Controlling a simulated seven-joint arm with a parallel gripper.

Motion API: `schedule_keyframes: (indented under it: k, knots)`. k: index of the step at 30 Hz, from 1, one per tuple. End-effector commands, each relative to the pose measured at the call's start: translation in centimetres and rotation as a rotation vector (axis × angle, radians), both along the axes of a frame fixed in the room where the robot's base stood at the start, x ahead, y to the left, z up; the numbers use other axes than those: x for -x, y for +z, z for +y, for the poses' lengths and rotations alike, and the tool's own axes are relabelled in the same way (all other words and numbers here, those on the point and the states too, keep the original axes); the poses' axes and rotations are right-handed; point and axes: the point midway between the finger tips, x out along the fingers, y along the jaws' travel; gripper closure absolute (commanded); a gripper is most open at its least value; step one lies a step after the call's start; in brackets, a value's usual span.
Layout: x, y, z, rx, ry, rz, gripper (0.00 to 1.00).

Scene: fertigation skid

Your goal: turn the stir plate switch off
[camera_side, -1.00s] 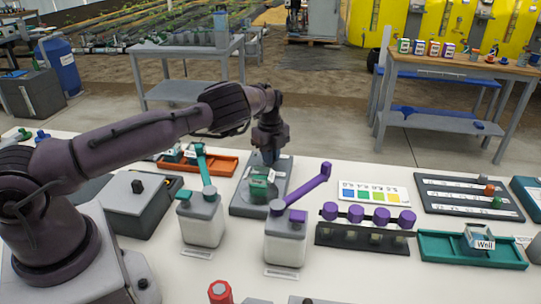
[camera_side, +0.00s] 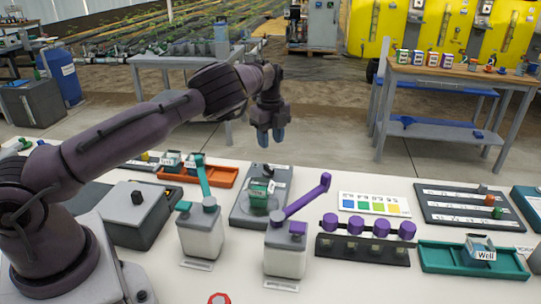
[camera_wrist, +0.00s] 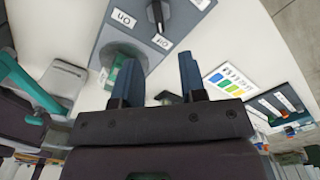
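The grey stir plate (camera_side: 243,213) lies on the white bench and bears a clear vessel with green contents (camera_side: 260,195). Its dark switch knob (camera_wrist: 158,14) shows at the top of the wrist view, between the ON label (camera_wrist: 124,18) and the OFF label (camera_wrist: 161,42). The knob's lower end appears near OFF, but I cannot be sure which way it is set. My gripper (camera_side: 270,137) hangs in the air above the back of the plate, fingers down, touching nothing. In the wrist view its two blue fingers (camera_wrist: 160,78) are apart with nothing between them.

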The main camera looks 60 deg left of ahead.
Motion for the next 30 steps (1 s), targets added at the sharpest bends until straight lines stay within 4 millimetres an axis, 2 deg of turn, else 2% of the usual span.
schedule_keyframes:
  k: [3, 7, 20, 22, 26, 28, 30]
  knots:
    - [-0.1, 2.1, 0.0, 0.0, -0.002, -0.002, 0.62]
    - [0.0, 3.3, 0.0, 0.0, -0.001, -0.001, 0.62]
    - [0.0, 3.7, 0.0, 0.0, -0.009, 0.001, 0.62]
    - [-0.5, 3.7, 0.4, -0.023, -0.035, -0.027, 0.62]
    - [-2.9, 3.5, 1.7, -0.076, -0.058, -0.2, 0.62]
    - [-4.2, 3.2, 2.5, -0.092, -0.025, -0.342, 0.62]
    - [-5.6, 4.7, 3.5, -0.103, 0.052, -0.519, 0.62]
